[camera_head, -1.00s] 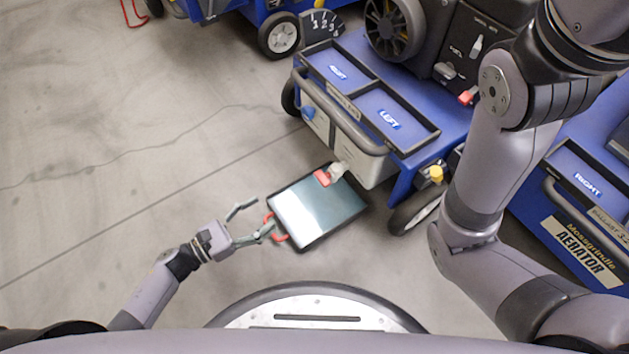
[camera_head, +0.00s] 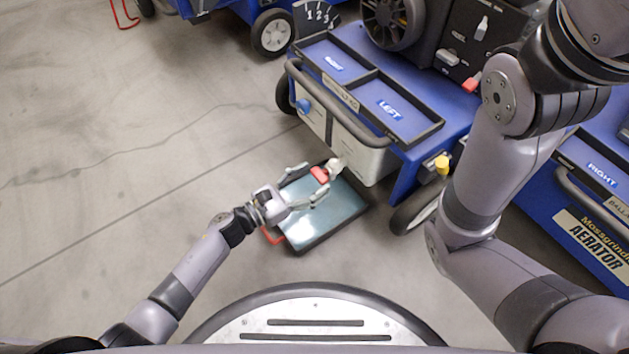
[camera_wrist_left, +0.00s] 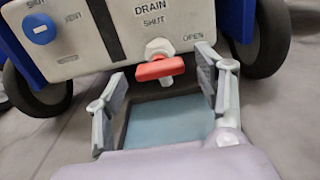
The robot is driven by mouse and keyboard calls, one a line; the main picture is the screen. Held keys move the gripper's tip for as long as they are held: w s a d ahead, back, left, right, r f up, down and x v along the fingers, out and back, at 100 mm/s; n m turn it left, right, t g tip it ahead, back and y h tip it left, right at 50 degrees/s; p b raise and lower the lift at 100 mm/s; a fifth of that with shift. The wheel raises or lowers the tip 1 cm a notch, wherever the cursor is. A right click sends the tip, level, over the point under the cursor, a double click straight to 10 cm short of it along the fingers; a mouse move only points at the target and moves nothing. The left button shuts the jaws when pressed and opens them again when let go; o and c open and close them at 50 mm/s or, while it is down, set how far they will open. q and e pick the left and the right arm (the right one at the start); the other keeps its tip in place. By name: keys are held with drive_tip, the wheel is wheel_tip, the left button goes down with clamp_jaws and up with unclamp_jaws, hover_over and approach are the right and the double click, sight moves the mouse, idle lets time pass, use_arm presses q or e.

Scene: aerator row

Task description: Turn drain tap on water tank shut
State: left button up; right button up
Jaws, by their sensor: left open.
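The drain tap has a red handle (camera_head: 320,174) on a pale fitting at the low front of the white water tank (camera_head: 360,160). In the left wrist view the red handle (camera_wrist_left: 160,69) lies roughly crosswise below a white nut. The label above it reads DRAIN SHUT, and OPEN is to the right. My left gripper (camera_head: 311,180) is open, its fingertips near the tap. In the left wrist view the gripper (camera_wrist_left: 161,72) has one finger on each side of the handle, with gaps on both sides. My right gripper is out of view; only its arm shows.
A dark-rimmed tray (camera_head: 335,233) with a bluish inside and a red handle lies on the floor under the tap. A blue vent knob (camera_wrist_left: 39,28) is left of the drain. A wheel (camera_head: 412,216) stands right of the tray. Floor at left is clear.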

use_arm(q)
drive_tip(key=shift+w+d, duration=0.4)
drive_tip(key=shift+d, duration=0.2)
drive_tip(key=shift+c, duration=0.4)
drive_tip(key=c, duration=1.1)
